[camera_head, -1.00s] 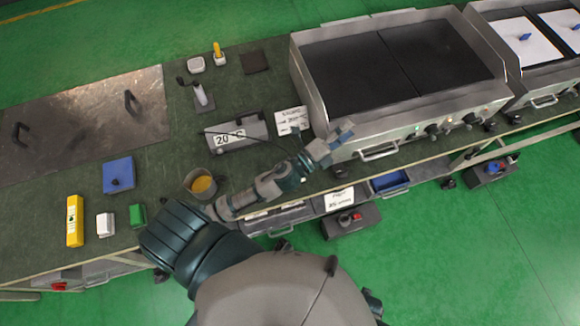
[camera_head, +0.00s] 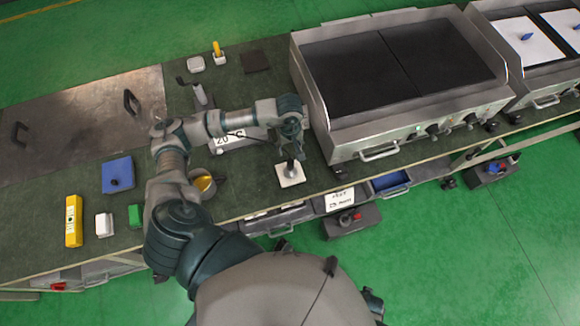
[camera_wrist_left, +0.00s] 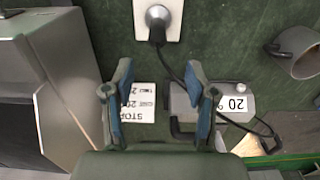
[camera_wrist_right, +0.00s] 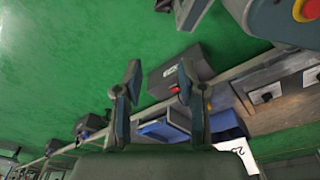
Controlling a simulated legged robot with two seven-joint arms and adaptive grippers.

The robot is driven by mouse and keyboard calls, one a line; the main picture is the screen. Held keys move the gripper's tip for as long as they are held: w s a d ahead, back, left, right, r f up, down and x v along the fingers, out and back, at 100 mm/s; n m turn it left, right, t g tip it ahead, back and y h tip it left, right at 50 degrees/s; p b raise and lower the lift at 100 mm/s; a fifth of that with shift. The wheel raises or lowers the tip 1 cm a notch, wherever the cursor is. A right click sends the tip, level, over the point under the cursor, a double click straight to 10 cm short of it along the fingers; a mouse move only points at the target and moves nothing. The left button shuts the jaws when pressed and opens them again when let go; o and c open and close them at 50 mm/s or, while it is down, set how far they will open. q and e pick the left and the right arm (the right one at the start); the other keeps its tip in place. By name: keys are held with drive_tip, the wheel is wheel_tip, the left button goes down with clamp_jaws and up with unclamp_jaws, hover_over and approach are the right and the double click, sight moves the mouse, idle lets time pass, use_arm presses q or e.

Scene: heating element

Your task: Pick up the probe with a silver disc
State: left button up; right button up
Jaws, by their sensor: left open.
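The left wrist view shows the probe (camera_wrist_left: 157,22) and plate (camera_wrist_left: 170,34) at the top edge, with a black cable running from the handle. My left gripper (camera_wrist_left: 158,75) is open and empty, pointing down beside the probe, over a printed sign (camera_wrist_left: 143,103). In the head view it shows above the probe (camera_head: 291,140). My right gripper (camera_wrist_right: 158,85) is open and empty, facing green floor and drawers.
The grey display box reading 20 (camera_wrist_left: 228,100) lies beside the sign. A grey pot (camera_wrist_left: 297,52) stands farther right there. The steel griddle (camera_head: 320,125) bounds the space on the right. A blue block (camera_head: 118,172) lies at left.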

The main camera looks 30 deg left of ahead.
sight(290, 159)
use_arm(q)
drive_tip(key=f, duration=0.7)
drive_tip(key=shift+d+f, duration=0.2)
drive_tip(key=shift+f, duration=0.65)
wheel_tip(290, 159, down, 5)
drive_tip(key=shift+r+b, duration=0.2)
drive_tip(key=shift+b, duration=0.1)
drive_tip(key=shift+f, duration=0.2)
clamp_jaws()
use_arm(e)
drive_tip(key=shift+w+r, duration=0.6)
drive_tip(key=shift+r, duration=0.2)
